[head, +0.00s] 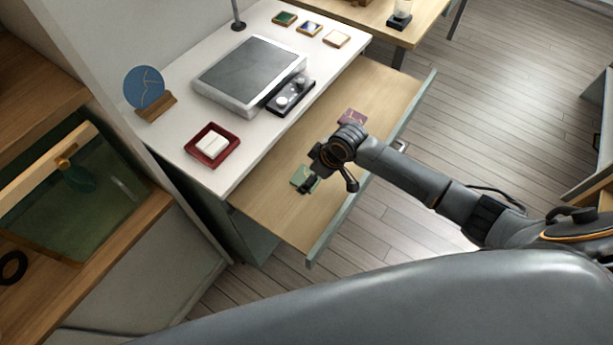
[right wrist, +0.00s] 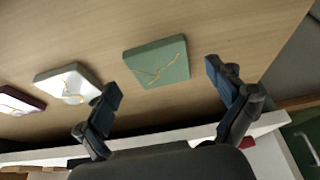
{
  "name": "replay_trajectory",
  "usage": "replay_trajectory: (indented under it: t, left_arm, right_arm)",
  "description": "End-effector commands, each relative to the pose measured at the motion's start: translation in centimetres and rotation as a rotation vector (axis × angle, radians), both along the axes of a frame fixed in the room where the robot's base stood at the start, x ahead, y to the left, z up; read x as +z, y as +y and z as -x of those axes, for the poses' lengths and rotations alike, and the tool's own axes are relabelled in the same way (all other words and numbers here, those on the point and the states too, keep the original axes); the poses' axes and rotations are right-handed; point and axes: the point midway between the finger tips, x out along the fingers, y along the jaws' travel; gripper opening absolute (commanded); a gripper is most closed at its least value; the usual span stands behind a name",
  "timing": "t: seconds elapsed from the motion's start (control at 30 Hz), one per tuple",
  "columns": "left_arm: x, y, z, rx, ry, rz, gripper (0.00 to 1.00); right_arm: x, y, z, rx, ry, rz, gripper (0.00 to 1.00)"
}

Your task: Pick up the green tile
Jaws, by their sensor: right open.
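The green tile (head: 300,174), with a gold seam, lies flat in the open wooden drawer in the head view, partly covered by my right gripper (head: 329,184). In the right wrist view the green tile (right wrist: 158,62) lies just beyond the gap between the two fingertips of my right gripper (right wrist: 161,84). The fingers are spread apart and hold nothing. They look to be above the tile, not around it. My left gripper is not in view.
A purple tile (head: 351,117) and a white tile with gold (right wrist: 68,82) lie in the same drawer (head: 275,205). The white desk (head: 172,132) above it holds a grey-topped device (head: 250,72), a red tray (head: 197,158) and several small framed tiles. Bare drawer floor surrounds the green tile.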

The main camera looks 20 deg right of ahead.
Motion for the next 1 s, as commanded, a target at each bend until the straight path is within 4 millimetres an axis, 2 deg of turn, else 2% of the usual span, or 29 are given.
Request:
replay_trajectory:
  t: [0.13,0.37,0.6,0.7,1.0]
  left_arm:
    - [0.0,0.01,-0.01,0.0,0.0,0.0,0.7]
    - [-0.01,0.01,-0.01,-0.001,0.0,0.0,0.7]
    - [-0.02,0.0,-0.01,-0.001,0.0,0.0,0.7]
    - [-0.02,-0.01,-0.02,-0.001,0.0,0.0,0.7]
    - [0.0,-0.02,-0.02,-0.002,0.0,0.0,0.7]
  right_arm:
    - [-1.13,0.39,-0.4,0.001,-0.002,-0.001,0.94]
    - [-1.24,0.41,-0.45,0.001,-0.003,0.0,0.94]
    - [-1.22,0.41,-0.44,0.001,-0.002,0.0,0.47]
    - [-1.23,0.4,-0.43,0.001,-0.002,0.0,0.31]
    - [-0.94,0.42,-0.49,0.001,-0.004,-0.002,0.31]
